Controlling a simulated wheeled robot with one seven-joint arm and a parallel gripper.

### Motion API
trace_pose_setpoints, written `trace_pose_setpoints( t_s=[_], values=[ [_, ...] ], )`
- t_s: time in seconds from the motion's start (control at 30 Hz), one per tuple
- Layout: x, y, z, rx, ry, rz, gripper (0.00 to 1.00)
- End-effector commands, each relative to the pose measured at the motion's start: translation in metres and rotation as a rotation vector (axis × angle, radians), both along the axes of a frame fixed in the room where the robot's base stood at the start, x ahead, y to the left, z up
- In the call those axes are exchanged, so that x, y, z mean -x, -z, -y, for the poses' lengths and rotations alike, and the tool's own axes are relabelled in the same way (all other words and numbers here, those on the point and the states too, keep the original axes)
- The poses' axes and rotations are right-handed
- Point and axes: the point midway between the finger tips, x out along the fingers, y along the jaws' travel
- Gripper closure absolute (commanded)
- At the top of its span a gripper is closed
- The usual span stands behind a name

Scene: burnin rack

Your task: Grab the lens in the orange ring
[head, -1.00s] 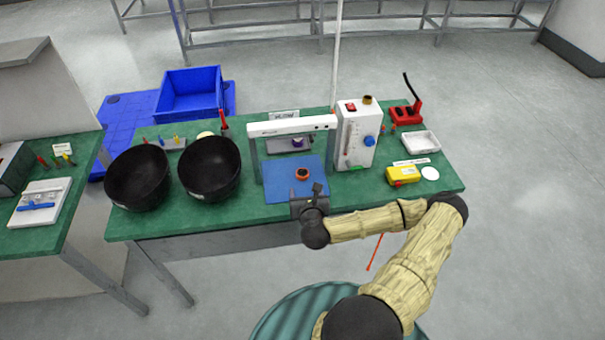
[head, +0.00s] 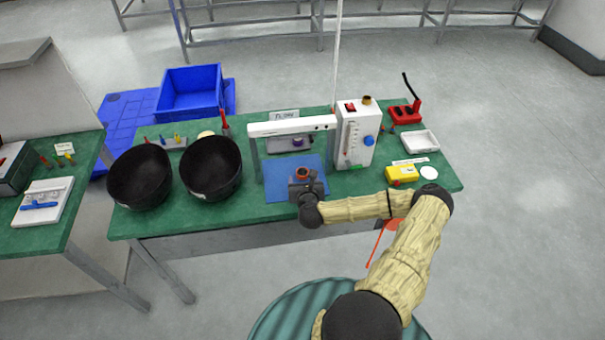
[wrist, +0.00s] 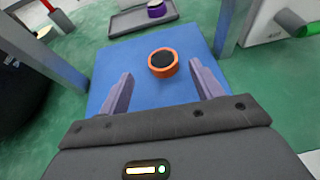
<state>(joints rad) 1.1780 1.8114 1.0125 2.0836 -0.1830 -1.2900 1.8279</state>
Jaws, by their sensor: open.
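The lens in the orange ring (wrist: 162,62) lies on the blue mat (wrist: 202,38), a short dark cylinder with an orange band around it. In the head view the orange-ringed lens (head: 302,173) shows just beyond my gripper (head: 304,181). In the wrist view my gripper (wrist: 160,88) is open, with one finger on each side and slightly nearer than the lens. Nothing is between the fingers that I can see touching them. The lens is roughly centred between the finger lines, a little ahead of the tips.
A white-topped frame (head: 291,127) stands over the mat's far part, its posts on both sides. A purple-ringed piece (wrist: 156,9) sits on a grey tray beyond. Black bowls (head: 211,168) stand left; a white instrument box (head: 356,135) stands right.

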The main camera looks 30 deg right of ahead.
Motion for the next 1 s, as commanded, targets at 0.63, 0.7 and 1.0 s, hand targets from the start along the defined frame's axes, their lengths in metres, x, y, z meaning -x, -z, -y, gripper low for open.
trace_pose_setpoints(
  t_s=[0.63, 0.7, 1.0],
  values=[
    [-0.041, 0.02, 0.019, 0.0, 0.0, 0.0, 0.35],
    [-0.041, 0.02, 0.018, 0.0, 0.0, 0.0, 0.35],
    [-0.041, 0.02, 0.019, 0.0, 0.0, 0.0, 0.35]
  ],
)
